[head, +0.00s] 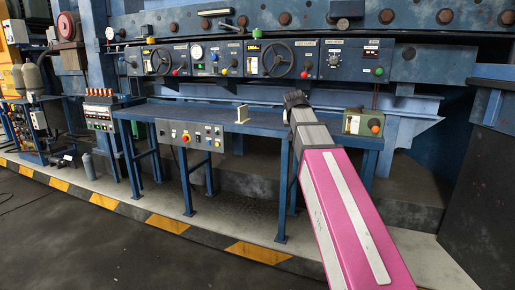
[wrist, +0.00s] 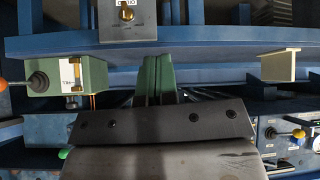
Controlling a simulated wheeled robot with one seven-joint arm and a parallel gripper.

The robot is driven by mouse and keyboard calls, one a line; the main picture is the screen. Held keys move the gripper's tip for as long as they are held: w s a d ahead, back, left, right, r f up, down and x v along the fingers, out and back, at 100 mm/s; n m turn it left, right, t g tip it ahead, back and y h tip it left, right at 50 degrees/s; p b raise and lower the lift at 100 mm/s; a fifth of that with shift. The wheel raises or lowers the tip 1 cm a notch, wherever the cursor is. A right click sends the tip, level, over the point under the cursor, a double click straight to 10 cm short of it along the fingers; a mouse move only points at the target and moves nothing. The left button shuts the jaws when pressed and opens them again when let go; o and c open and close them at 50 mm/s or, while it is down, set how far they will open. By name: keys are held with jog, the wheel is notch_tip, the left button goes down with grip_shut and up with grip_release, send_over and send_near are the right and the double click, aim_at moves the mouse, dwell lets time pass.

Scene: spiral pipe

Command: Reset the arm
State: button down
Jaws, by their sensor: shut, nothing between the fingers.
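My arm reaches from the lower right of the head view as a pink link with a white strip. My gripper (head: 295,98) is the dark end, over the back half of the blue workbench (head: 180,110). In the wrist view my gripper (wrist: 157,62) shows as a pair of green fingers close together, past a dark bracket with screws. The fingers are shut with nothing seen between them. The wrist picture appears upside down. My gripper's far side is hidden in the head view.
A control panel (head: 190,134) hangs at the bench front. Dials and handwheels (head: 277,60) line the wall behind.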

jog(key=s+d+f+n+g+y, duration=0.15)
jog(key=s+f, duration=0.25)
jog(key=f, duration=0.8)
jog(key=s+f+m+g, duration=0.15)
jog(key=s+f, duration=0.25)
jog(key=f, duration=0.8)
jog(key=s+f+n+g, duration=0.1)
jog(key=s+f+g, duration=0.1)
jog(key=s+f, duration=0.6)
jog(key=s+f+n+g+y, duration=0.1)
jog(key=s+f+g, duration=0.1)
jog(key=s+f, duration=0.6)
notch_tip(320, 180, down, 5)
jog(key=shift+s+d+g, duration=0.3)
jog(key=shift+d+g, duration=0.1)
